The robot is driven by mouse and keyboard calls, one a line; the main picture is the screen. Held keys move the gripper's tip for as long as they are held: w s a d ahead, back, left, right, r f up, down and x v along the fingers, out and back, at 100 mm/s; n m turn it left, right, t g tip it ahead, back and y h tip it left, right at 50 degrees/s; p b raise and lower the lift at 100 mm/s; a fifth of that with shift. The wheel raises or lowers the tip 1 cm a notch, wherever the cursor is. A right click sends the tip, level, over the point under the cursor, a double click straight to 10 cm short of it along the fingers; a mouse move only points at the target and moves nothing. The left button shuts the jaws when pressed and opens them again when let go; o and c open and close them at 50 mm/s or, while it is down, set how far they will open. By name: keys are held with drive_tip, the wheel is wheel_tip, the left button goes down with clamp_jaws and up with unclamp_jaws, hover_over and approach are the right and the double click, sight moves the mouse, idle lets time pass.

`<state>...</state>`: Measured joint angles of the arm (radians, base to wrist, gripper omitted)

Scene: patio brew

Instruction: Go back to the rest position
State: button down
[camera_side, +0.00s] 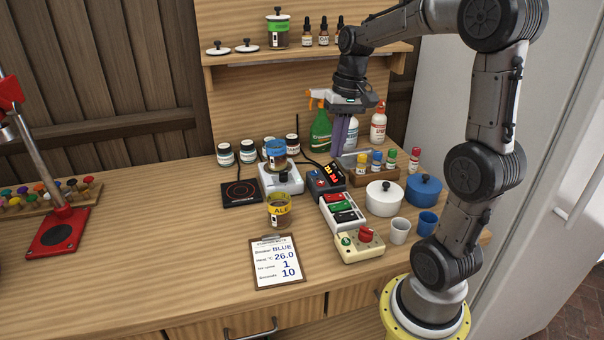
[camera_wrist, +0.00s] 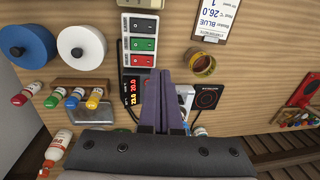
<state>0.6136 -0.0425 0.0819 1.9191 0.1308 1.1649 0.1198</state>
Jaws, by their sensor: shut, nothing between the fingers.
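My gripper (camera_side: 344,134) hangs pointing down above the back right of the wooden bench, beside the small bottle rack. Its two purple fingers are together with nothing between them, and they also show in the wrist view (camera_wrist: 158,98). It appears apart from everything on the bench. My arm comes in from the right and arches over the pots and cups.
Close below are a temperature controller (camera_side: 326,177), a switch box (camera_side: 342,212) and a bottle rack (camera_side: 372,170). A blue-labelled beaker (camera_side: 276,154) stands on a white device (camera_side: 281,179). Spray bottles stand behind. White (camera_side: 384,198) and blue (camera_side: 424,190) pots stand right. A shelf (camera_side: 300,55) is above.

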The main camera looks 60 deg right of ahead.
drive_tip(key=s+a+r+n+t, duration=0.1)
drive_tip(key=s+a+r+n, duration=0.1)
drive_tip(key=a, duration=0.4)
drive_tip(key=s+a+r+n+t, duration=0.1)
drive_tip(key=s+a+r+n, duration=0.15)
drive_tip(key=a, duration=0.35)
drive_tip(key=s+a+f+n+t+h, duration=0.1)
drive_tip(key=s+a+f+n+t, duration=0.1)
drive_tip(key=s, duration=0.4)
drive_tip(key=shift+a+f+n+t, duration=0.3)
drive_tip(key=shift+a+f+n, duration=0.65)
drive_tip(key=shift+n, duration=0.3)
